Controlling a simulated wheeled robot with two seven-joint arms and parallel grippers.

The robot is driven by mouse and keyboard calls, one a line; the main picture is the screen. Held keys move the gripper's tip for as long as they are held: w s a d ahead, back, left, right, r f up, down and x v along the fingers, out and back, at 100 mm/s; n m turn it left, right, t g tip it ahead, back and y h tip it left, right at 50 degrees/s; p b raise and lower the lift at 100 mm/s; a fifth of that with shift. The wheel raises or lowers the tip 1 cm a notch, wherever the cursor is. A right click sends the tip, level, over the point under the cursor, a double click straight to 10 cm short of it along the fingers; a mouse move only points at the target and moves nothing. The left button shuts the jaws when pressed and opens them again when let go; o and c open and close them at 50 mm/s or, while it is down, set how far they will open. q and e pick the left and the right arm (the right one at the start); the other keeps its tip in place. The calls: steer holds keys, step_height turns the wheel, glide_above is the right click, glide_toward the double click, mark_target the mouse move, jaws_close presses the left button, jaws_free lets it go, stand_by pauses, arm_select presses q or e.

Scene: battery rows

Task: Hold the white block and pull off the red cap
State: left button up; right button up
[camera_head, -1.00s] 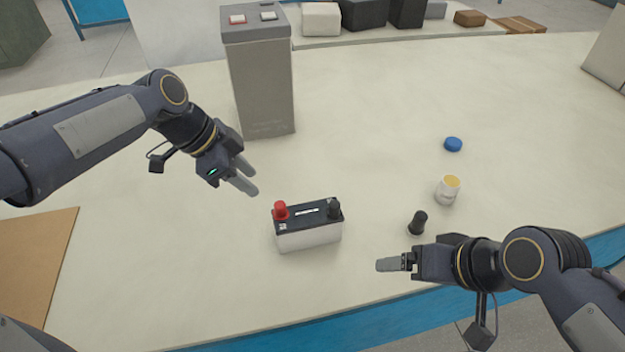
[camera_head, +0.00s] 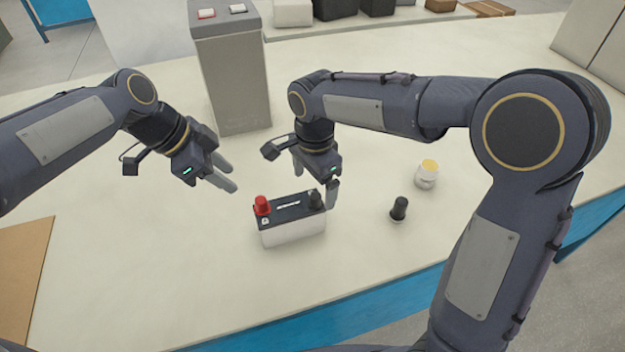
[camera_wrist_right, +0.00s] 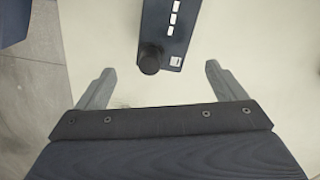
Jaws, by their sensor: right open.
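The white block (camera_head: 293,230) is a battery-like box with a black top, upright on the table. The red cap (camera_head: 262,205) sits on its left end. A black cap (camera_head: 315,199) sits on its right end and also shows in the right wrist view (camera_wrist_right: 150,60). My left gripper (camera_head: 233,176) is open and empty, up and to the left of the red cap. My right gripper (camera_head: 317,181) is open above the block's right end. In the right wrist view the black cap lies just beyond the space between its fingertips (camera_wrist_right: 157,80).
A grey box with switches (camera_head: 232,85) stands behind the block. A loose black cap (camera_head: 399,208) and a white jar with a yellow top (camera_head: 426,179) stand to the right. A brown board (camera_head: 25,275) lies at the left. The table in front of the block is clear.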

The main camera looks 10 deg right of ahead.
mark_target(312, 204)
steer(key=shift+w+a+f, duration=0.1)
steer(key=shift+f, duration=3.9)
steer(key=shift+c, duration=0.4)
jaws_close()
